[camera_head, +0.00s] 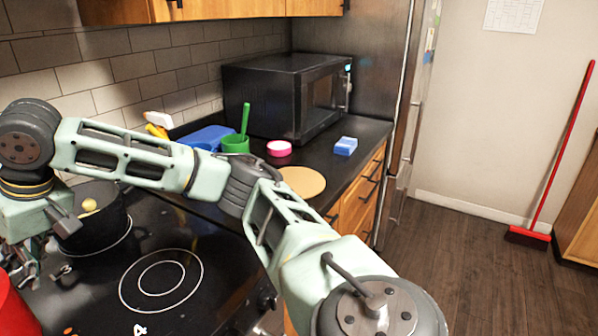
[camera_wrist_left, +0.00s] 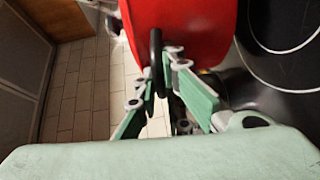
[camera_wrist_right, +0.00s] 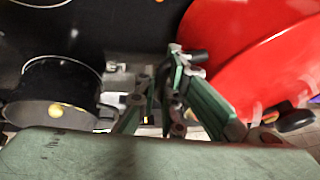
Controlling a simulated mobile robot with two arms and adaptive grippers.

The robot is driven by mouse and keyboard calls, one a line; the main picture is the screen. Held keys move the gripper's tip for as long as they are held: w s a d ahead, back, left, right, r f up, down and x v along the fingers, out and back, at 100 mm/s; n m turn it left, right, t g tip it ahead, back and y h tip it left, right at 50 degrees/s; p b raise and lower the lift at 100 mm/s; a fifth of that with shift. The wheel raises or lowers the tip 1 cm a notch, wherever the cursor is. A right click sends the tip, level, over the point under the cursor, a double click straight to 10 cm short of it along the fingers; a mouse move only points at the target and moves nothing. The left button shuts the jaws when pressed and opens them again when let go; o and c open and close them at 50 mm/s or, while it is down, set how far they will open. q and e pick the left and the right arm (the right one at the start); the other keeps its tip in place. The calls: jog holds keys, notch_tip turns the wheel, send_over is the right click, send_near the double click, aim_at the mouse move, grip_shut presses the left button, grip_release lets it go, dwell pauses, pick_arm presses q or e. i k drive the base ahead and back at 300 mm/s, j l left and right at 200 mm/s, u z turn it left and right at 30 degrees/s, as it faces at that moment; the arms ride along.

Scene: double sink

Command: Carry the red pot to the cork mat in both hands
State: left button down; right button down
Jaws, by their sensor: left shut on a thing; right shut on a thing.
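The red pot (camera_head: 12,308) is cut off at the lower left edge of the head view. It fills the top of the left wrist view (camera_wrist_left: 195,30) and the upper right of the right wrist view (camera_wrist_right: 260,60). My left gripper (camera_wrist_left: 163,80) is shut on the pot's black side handle (camera_wrist_left: 156,50); it is outside the head view. My right gripper (camera_head: 32,262) is shut at the pot's other side; its fingertips (camera_wrist_right: 172,70) hide most of the handle there. The round tan cork mat (camera_head: 303,182) lies bare on the far counter, partly behind my right arm.
A black pot (camera_head: 95,228) with a yellow thing inside stands on the cooktop beside my right gripper. Near the mat are a pink round container (camera_head: 279,148), a blue block (camera_head: 346,146), a green cup (camera_head: 235,144) and a black microwave (camera_head: 285,95). A burner ring (camera_head: 160,280) is clear.

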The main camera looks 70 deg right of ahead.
aim_at(294, 181)
jog(key=k+l, duration=0.15)
jog(key=l, duration=0.55)
jog(key=k+l, duration=0.1)
jog(key=l, duration=0.6)
jog(key=k+l+z, duration=0.1)
jog(key=l, duration=0.6)
jog(key=k+l, duration=0.15)
jog(key=l, duration=0.55)
jog(key=k+l, duration=0.1)
jog(key=l, duration=0.6)
jog(key=z, duration=0.05)
